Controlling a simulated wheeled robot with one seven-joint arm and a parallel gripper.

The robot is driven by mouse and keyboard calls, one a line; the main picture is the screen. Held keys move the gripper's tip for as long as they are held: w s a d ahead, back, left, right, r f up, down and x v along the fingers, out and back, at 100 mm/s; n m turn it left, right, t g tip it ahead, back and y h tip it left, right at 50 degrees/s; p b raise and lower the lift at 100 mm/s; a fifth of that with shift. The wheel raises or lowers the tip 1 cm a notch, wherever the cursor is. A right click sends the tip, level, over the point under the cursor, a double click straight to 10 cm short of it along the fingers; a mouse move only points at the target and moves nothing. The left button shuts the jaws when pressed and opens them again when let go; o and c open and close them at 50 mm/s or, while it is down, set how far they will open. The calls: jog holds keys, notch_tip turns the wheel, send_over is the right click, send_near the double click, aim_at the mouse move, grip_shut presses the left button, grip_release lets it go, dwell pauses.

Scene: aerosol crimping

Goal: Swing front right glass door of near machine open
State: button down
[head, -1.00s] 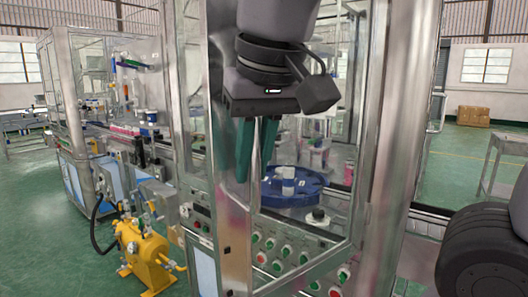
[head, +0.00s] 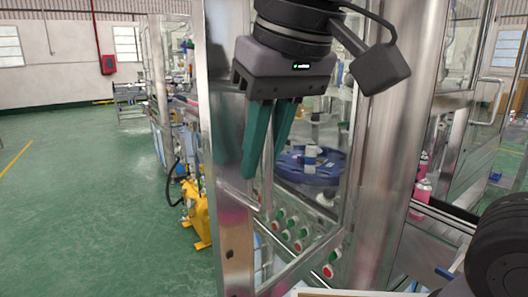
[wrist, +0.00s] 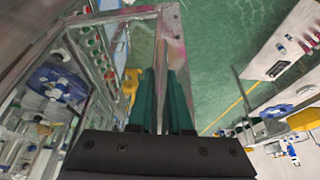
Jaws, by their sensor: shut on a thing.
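The near machine's front right glass door (head: 318,251) has a metal frame with a broad upright at its left. The door stands out at an angle from the machine; the buttons show through its glass above its lower rail. My gripper (head: 263,165) points down at this upright and is shut on the door's edge. In the wrist view, the two teal fingers of my gripper (wrist: 160,100) lie on either side of the metal upright. The exact contact, and any handle there, is hidden by the fingers.
Behind the glass are a blue round turntable (head: 292,166) and green and red buttons (head: 285,236). A thick metal post (head: 405,130) stands to the right, with pink cans (head: 421,192) beyond. A yellow pump (head: 197,215) is at lower left. Green floor (head: 85,200) is clear at left.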

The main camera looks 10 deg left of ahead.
jog(key=shift+r, duration=0.1)
jog(key=c, duration=0.8)
grip_release()
jog(key=shift+c, duration=0.2)
jog(key=v, duration=1)
jog(key=shift+s+r, duration=0.15)
jog(key=shift+r, duration=0.15)
jog(key=shift+d, duration=0.1)
